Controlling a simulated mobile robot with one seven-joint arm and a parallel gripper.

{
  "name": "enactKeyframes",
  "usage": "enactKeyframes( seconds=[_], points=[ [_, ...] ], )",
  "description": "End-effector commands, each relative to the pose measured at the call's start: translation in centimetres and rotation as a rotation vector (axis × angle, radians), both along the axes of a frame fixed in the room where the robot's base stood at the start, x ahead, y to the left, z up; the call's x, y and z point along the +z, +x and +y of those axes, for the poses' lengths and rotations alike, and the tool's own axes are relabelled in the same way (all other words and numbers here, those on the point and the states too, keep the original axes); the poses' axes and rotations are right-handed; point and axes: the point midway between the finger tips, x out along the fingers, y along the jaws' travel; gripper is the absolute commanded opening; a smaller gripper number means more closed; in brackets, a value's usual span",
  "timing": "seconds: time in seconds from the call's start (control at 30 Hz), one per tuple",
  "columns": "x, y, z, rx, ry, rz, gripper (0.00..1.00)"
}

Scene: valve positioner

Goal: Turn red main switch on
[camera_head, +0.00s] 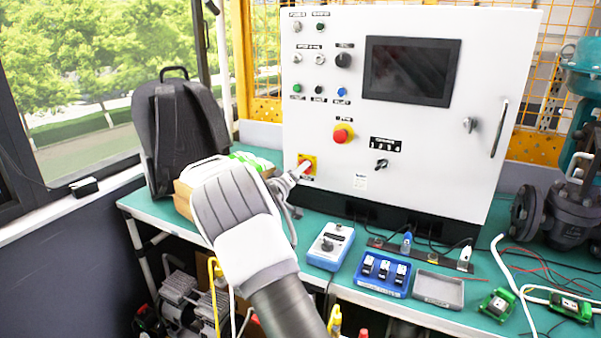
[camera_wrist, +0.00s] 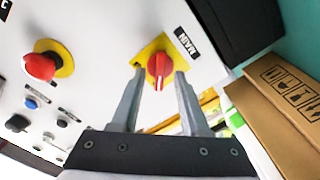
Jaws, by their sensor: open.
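The red main switch (camera_wrist: 159,66) is a red rotary knob on a yellow plate, labelled MAIN, at the lower left of the white control cabinet. In the head view the switch (camera_head: 306,166) shows just past the end of my arm. My gripper (camera_wrist: 158,84) is open, with one finger on each side of the red knob in the wrist view. The fingertips are close to the knob, and I cannot tell whether they touch it. In the wrist view the knob's grip lies roughly in line with the fingers. In the head view my arm hides most of the gripper.
A red emergency button (camera_head: 343,133) on yellow sits up and right of the switch. A black backpack (camera_head: 178,130) and cardboard boxes (camera_wrist: 283,98) stand left of the cabinet. A blue-white device (camera_head: 330,246) and a blue tray (camera_head: 366,287) lie on the green bench.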

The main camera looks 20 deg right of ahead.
Motion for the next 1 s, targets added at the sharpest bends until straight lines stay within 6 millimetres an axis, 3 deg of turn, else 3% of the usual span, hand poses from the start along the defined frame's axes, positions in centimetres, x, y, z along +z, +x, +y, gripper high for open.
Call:
enactKeyframes(
  seconds=[0.43, 0.47, 0.7, 1.0],
  points=[
    [0.03, 0.84, -0.84, 0.001, -0.001, 0.0, 0.45],
    [0.03, 0.83, -0.84, 0.001, -0.001, 0.0, 0.43],
    [0.04, 0.82, -0.82, 0.001, -0.001, 0.0, 0.0],
    [0.04, 0.82, -0.81, 0.001, 0.0, -0.001, 0.0]
  ],
)
